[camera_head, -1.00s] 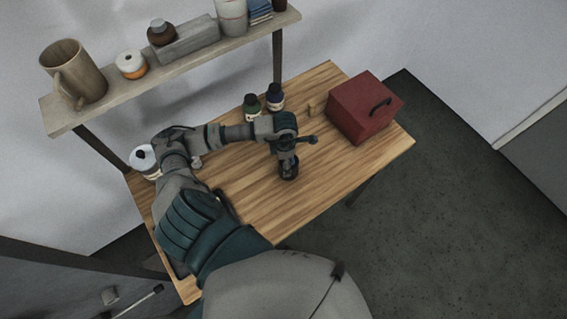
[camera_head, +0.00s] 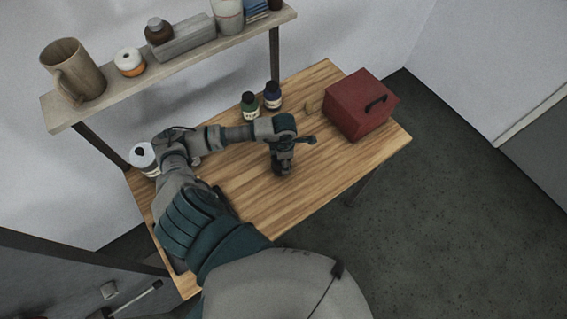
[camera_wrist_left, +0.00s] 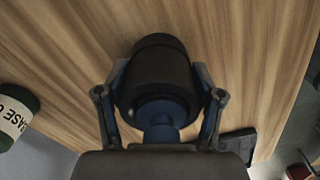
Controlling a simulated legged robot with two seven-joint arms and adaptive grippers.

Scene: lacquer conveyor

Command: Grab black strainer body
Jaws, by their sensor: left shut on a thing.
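The black strainer body (camera_wrist_left: 158,75) is a dark round piece, seen in the left wrist view between the two fingers of my left gripper (camera_wrist_left: 160,95). The fingers touch it on both sides, and the gripper is shut on it. In the head view my left gripper (camera_head: 282,165) points down over the middle of the wooden table, and the strainer body there is mostly hidden by the gripper. I cannot tell whether it still touches the table. My right gripper is not in view.
A red box (camera_head: 359,104) with a black handle stands at the table's right end. A shelf (camera_head: 190,62) holds a mug and jars. The table's front right is clear.

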